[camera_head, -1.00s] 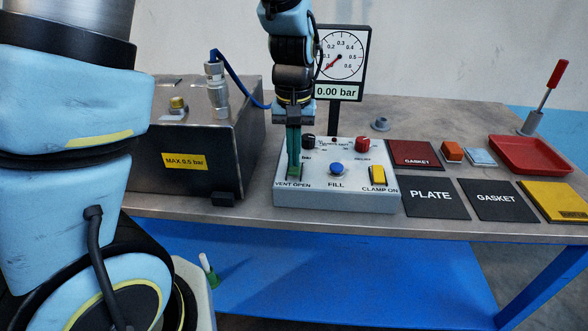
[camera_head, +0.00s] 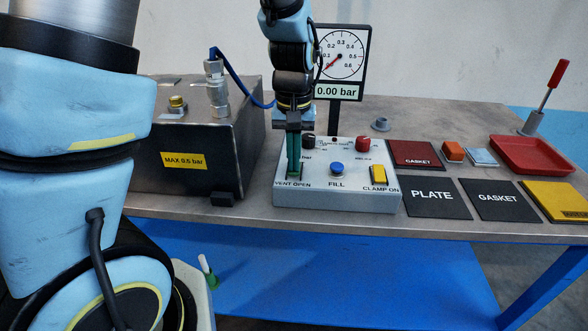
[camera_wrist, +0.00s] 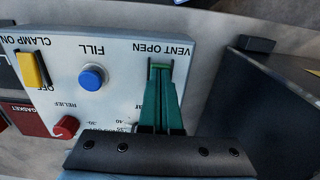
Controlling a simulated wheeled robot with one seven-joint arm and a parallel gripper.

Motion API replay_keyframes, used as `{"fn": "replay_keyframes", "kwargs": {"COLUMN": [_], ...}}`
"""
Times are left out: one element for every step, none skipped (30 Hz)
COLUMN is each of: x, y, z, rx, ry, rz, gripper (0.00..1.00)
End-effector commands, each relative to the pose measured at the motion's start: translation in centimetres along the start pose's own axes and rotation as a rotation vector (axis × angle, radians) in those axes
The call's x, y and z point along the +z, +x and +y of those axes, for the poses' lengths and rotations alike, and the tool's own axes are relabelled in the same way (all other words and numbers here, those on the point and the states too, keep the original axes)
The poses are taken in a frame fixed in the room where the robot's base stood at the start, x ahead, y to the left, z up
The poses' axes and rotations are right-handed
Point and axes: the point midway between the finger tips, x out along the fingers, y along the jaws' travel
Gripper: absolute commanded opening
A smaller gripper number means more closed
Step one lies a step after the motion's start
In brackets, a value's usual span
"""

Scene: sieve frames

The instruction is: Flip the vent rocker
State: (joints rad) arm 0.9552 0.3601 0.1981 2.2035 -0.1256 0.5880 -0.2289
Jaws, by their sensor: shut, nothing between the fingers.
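The control box (camera_head: 345,200) stands on the table, with the vent rocker's place at its front left by the VENT OPEN label. My gripper (camera_head: 294,174) points down there, its green fingers shut and empty. In the wrist view the fingertips (camera_wrist: 161,72) lie over the rocker's dark slot, just below the upside-down VENT OPEN label. They hide most of the rocker, so its tilt and whether they touch it cannot be told. The gauge (camera_head: 341,55) has a readout of 0.00 bar.
The blue FILL button (camera_head: 337,169) and yellow clamp rocker (camera_head: 378,175) are to the right on the box, with red RELIEF knob (camera_head: 362,144) behind. A dark metal tank (camera_head: 200,130) stands close on the left. Plate and gasket mats (camera_head: 437,196) lie to the right.

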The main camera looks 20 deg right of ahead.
Motion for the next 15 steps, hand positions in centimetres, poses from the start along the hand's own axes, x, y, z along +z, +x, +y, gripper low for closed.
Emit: {"fn": "replay_keyframes", "kwargs": {"x": [0.0,0.0,0.0,0.0,0.0,0.0,0.0,0.0,0.0,0.0,0.0,0.0,0.0,0.0,0.0], "y": [0.2,0.2,0.3,0.3,0.3,0.3,0.3,0.2,0.1,0.0,-0.1,-0.4,-0.6,-0.9,-1.2], "z": [0.0,0.0,0.0,0.0,0.0,0.0,0.0,0.0,0.0,0.0,0.0,0.0,0.0,0.0,0.0], "rx": [0.0,0.0,0.0,0.0,0.0,0.0,0.0,0.0,0.0,0.0,0.0,0.0,0.0,0.0,0.0], "ry": [0.0,0.0,0.0,0.0,0.0,0.0,0.0,0.0,0.0,0.0,0.0,0.0,0.0,0.0,0.0], "rz": [0.0,0.0,0.0,0.0,0.0,0.0,0.0,0.0,0.0,0.0,0.0,0.0,0.0,0.0,0.0], "gripper": [0.0,0.0,0.0,0.0,0.0,0.0,0.0,0.0,0.0,0.0,0.0,0.0,0.0,0.0,0.0]}}
